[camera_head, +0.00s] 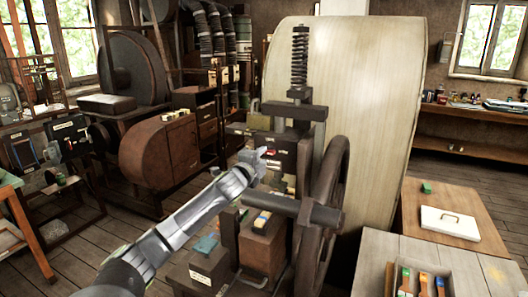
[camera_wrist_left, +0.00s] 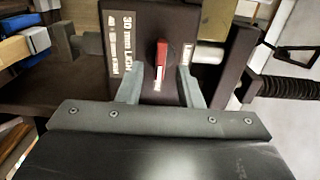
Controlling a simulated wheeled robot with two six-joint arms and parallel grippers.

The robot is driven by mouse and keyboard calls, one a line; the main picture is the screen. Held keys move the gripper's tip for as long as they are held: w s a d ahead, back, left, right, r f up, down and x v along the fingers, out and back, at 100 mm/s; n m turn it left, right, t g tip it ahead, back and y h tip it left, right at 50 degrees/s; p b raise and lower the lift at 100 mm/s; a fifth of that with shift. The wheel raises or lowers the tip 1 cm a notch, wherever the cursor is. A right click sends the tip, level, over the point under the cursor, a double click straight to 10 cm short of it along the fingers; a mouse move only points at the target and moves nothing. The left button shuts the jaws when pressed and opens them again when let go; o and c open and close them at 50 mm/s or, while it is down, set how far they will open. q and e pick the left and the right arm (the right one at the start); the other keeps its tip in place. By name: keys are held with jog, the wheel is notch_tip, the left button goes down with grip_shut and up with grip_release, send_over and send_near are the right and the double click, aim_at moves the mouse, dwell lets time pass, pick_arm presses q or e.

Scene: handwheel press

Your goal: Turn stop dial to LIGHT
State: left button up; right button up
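The stop dial's red pointer knob (camera_wrist_left: 162,52) stands on a dark panel (camera_wrist_left: 146,20) in the left wrist view, nearly upright in the picture. White lettering runs beside it on both sides; one line seems to begin "30 mm", and I cannot pick out LIGHT. My left gripper (camera_wrist_left: 158,84) is open, its two grey fingers spread below and to either side of the knob, apparently not touching it. In the head view the left gripper (camera_head: 258,160) is at the press front, close to the small red knob (camera_head: 271,152). My right gripper is not in view.
The press's large handwheel (camera_head: 322,215) stands right of my left arm, with a horizontal shaft (camera_head: 290,206) below the gripper. A spring-wrapped screw (camera_head: 300,60) rises above. Boxes (camera_head: 262,245) crowd the space below. A wooden table (camera_head: 455,205) stands at the right.

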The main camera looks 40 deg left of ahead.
aim_at(268, 151)
pick_arm(q)
jog(key=shift+p+x, duration=0.35)
jog(key=shift+x, duration=0.9)
jog(key=shift+c, duration=0.2)
grip_shut()
